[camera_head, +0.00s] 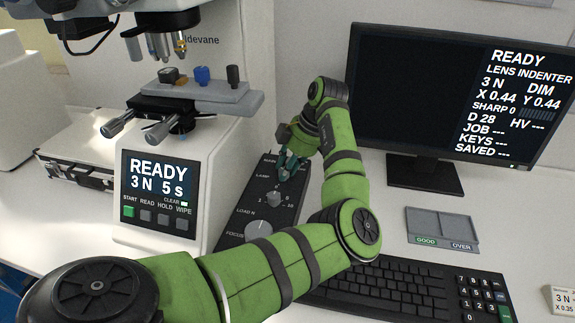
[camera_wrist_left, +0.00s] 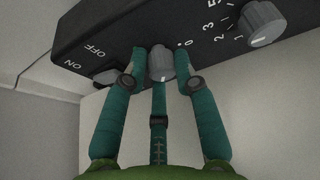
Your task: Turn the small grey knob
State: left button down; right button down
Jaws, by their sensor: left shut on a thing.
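The small grey knob (camera_wrist_left: 162,65) sits on the dark control box (camera_head: 238,205), near the box's far end in the head view. It has a light pointer line and stands between the ON/OFF switch (camera_wrist_left: 108,76) and a second grey knob (camera_wrist_left: 262,24) with a number scale. My left gripper (camera_head: 288,167) is at the knob, its teal fingers (camera_wrist_left: 160,76) on both sides and one below, shut on it. In the head view the fingers and wrist hide the knob. My right gripper is not in view.
The second grey knob (camera_head: 274,199) and a larger knob (camera_head: 258,229) lie nearer on the box. The tester (camera_head: 160,190) stands left, the monitor (camera_head: 420,100) behind right. A keyboard (camera_head: 395,287) lies close by my arm, a grey tray (camera_head: 443,229) farther right.

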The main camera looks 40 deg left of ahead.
pick_arm(q)
jog(key=m+t+p, duration=0.1)
jog(key=m+p, duration=0.2)
jog(key=p, duration=0.2)
jog(key=m+t+p, duration=0.1)
jog(key=m+p, duration=0.2)
jog(key=p, duration=0.2)
jog(key=s+m+t+p, duration=0.1)
jog(key=m+p, duration=0.2)
jog(key=p, duration=0.3)
jog(key=shift+s+d+m, duration=0.1)
jog(key=shift+d+m, duration=0.05)
jog(key=shift+m, duration=0.15)
jog(key=shift+f+m+t+p, duration=0.15)
jog(key=shift+m+t+p, duration=0.4)
jog(key=shift+p, duration=0.25)
jog(key=shift+f+m, duration=0.1)
jog(key=shift+m, duration=0.15)
jog(key=c, duration=1)
grip_release()
jog(key=shift+c, duration=0.2)
